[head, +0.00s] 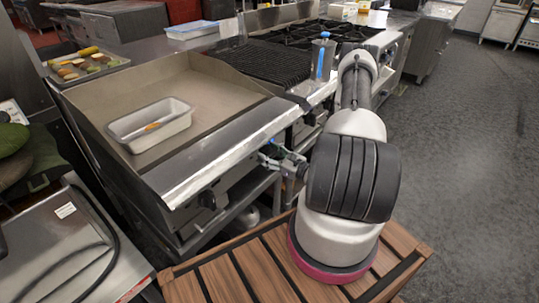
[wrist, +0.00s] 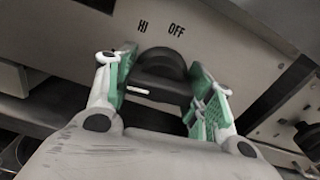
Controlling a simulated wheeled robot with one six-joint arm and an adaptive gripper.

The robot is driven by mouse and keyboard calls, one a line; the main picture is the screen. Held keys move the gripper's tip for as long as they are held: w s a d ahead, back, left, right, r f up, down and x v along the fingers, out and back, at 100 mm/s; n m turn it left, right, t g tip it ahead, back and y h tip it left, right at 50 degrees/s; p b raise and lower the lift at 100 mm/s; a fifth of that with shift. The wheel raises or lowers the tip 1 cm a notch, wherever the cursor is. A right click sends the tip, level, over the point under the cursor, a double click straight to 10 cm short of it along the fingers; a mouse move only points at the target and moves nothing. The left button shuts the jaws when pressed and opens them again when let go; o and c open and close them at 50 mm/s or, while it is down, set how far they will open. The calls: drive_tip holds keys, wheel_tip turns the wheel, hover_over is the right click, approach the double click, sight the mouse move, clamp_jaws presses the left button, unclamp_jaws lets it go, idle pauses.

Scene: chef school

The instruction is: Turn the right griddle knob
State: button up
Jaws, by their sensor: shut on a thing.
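The right griddle knob (wrist: 158,66) is black and sits on the metal front panel under the printed marks "HI" and "OFF". A short white line shows on it, towards its lower left. My gripper (wrist: 157,84) has its green-padded fingers on both sides of the knob and is shut on it. In the head view my gripper (head: 281,160) is at the right end of the griddle's front panel and hides the knob there. The griddle (head: 215,85) has a flat plate with a metal front ledge.
A left knob (head: 207,198) is on the same panel. A white pan (head: 150,125) with a small orange item inside stands on the griddle. A blue-topped metal container (head: 323,58) stands near my arm. A grate (head: 267,62) and burners lie beyond. Open floor (head: 460,150) is at right.

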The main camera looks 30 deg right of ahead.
drive_tip(key=m, duration=0.4)
drive_tip(key=shift+m, duration=0.4)
drive_tip(key=m, duration=1)
drive_tip(key=shift+m, duration=2.3)
drive_tip(key=o, duration=1)
drive_tip(key=shift+o, duration=0.2)
